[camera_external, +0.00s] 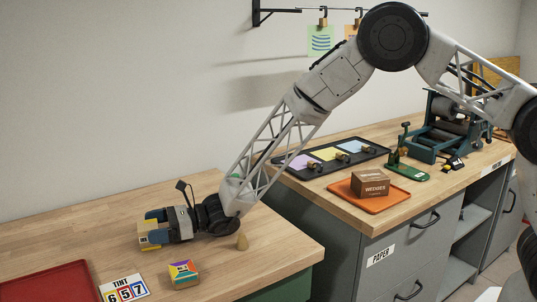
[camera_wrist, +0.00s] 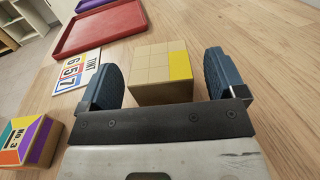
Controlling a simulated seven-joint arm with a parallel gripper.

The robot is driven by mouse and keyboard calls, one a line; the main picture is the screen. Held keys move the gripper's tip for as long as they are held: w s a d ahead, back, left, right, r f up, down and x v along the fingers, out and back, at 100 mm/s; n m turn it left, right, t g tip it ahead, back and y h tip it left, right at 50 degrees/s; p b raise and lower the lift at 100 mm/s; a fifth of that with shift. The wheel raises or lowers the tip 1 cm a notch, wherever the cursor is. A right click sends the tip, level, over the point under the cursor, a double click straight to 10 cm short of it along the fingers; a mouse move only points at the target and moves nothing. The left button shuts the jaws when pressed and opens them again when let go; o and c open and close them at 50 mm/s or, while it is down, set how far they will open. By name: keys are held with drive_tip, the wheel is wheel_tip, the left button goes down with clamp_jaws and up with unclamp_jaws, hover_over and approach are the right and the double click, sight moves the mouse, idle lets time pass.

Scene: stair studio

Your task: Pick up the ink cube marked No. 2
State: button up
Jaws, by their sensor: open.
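A wooden cube (camera_wrist: 153,66) with a grid of tan squares and a yellow patch sits on the bench between my fingers in the wrist view. Its yellow side shows in the external view (camera_external: 145,230). I see no number on its visible faces. My gripper (camera_external: 160,226) is open, low over the bench, with a blue finger on each side of the cube; the wrist view shows both fingers (camera_wrist: 164,75) with small gaps to it. A second, multicoloured cube (camera_wrist: 28,142) reads No. 3 and stands apart to the left; it also shows in the external view (camera_external: 184,274).
A TINT card (camera_wrist: 77,72) reading 657 lies flat near the red tray (camera_wrist: 75,42). The right bench holds a black tray (camera_external: 288,169), an orange tray (camera_external: 360,203) with a box, and a press.

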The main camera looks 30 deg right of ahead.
drive_tip(key=shift+x, duration=1)
drive_tip(key=shift+d, duration=0.1)
drive_tip(key=c, duration=1.1)
